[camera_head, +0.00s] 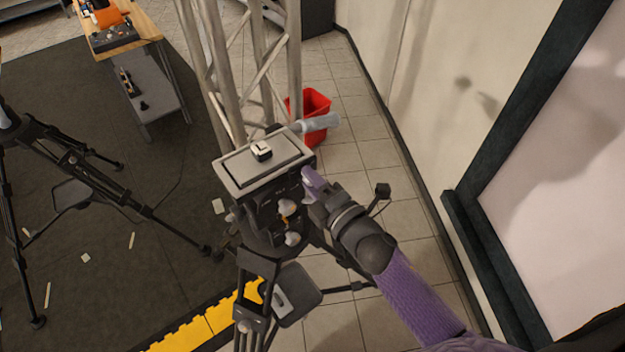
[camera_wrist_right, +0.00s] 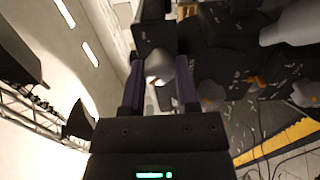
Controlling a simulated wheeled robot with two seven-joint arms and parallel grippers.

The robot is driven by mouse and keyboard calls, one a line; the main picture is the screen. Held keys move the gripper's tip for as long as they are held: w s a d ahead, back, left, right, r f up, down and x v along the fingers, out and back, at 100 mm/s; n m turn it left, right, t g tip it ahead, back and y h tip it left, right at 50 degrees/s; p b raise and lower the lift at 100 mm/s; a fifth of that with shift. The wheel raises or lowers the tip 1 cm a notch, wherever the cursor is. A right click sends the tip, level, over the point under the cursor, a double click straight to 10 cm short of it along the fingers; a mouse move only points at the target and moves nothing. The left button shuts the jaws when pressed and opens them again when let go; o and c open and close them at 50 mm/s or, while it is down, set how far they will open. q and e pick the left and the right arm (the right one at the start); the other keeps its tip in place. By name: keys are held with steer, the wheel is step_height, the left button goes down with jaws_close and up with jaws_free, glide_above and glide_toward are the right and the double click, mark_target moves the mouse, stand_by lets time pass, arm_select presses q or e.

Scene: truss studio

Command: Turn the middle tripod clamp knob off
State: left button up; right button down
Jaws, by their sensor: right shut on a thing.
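The black tripod head (camera_head: 262,212) stands in the middle of the head view under a pale-rimmed plate. Two pale knobs show on its side, an upper one (camera_head: 287,207) and a lower one (camera_head: 292,238). My right gripper (camera_head: 309,180) is at the right side of the head, its purple fingers against it. In the right wrist view, a pale grey knob (camera_wrist_right: 158,68) sits between the two fingers, which are shut on it. Other pale knobs (camera_wrist_right: 211,94) (camera_wrist_right: 304,92) are to the right there. I cannot tell which knob is the middle one. My left gripper is not in view.
A metal truss (camera_head: 240,75) rises close behind the tripod, with a red bin (camera_head: 316,103) beside it. Another tripod (camera_head: 75,165) stands at left. A wall (camera_head: 450,80) and dark-framed panel run along the right.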

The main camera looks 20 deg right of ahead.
steer(key=shift+c, duration=1.8)
jaws_free()
steer(key=b+v, duration=0.1)
steer(key=v, duration=0.9)
steer(key=shift+b, duration=0.4)
